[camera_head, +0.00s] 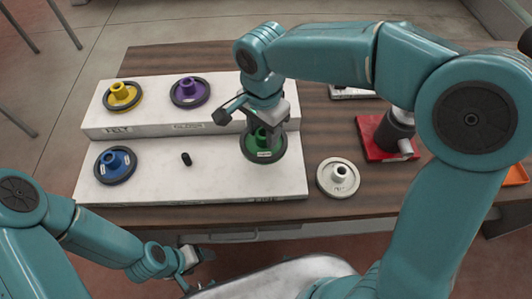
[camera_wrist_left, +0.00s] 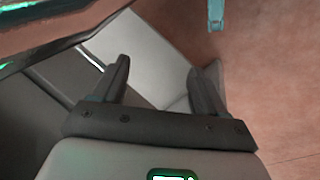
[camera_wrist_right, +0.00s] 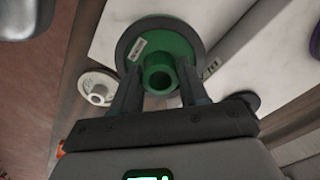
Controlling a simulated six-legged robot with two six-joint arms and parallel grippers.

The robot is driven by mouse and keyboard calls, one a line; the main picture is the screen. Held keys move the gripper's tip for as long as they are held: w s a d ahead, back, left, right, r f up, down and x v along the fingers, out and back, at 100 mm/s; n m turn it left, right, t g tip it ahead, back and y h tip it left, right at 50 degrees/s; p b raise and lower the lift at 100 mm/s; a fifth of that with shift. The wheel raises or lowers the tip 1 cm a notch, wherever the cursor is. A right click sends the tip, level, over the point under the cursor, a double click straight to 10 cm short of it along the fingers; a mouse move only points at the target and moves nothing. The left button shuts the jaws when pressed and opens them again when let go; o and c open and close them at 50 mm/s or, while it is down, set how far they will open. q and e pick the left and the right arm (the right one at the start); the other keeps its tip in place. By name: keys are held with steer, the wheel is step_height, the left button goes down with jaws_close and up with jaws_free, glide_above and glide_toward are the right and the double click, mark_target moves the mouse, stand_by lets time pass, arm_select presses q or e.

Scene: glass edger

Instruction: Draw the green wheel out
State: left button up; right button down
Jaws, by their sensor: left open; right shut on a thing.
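The green wheel (camera_head: 264,146), with a dark rim and a raised hub, sits on the lower step of the white stepped rack (camera_head: 215,184), at its right end. My right gripper (camera_head: 267,124) is above it, with its fingers at the hub. In the right wrist view the fingers of that gripper (camera_wrist_right: 158,92) are shut on the hub of the green wheel (camera_wrist_right: 172,48). I cannot tell whether the wheel is lifted. My left gripper (camera_head: 196,256) is low in front of the table, open and empty, as the left wrist view (camera_wrist_left: 162,85) shows.
Blue (camera_head: 115,165), yellow (camera_head: 122,96) and purple (camera_head: 190,91) wheels sit on the rack, with a bare black peg (camera_head: 186,159) beside the blue one. A white wheel (camera_head: 338,178) lies on the table right of the rack. A red-based device (camera_head: 371,143) stands further right.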

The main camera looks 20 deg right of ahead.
steer(key=shift+r, duration=0.1)
step_height(320, 180, up, 4)
steer(key=p, duration=0.3)
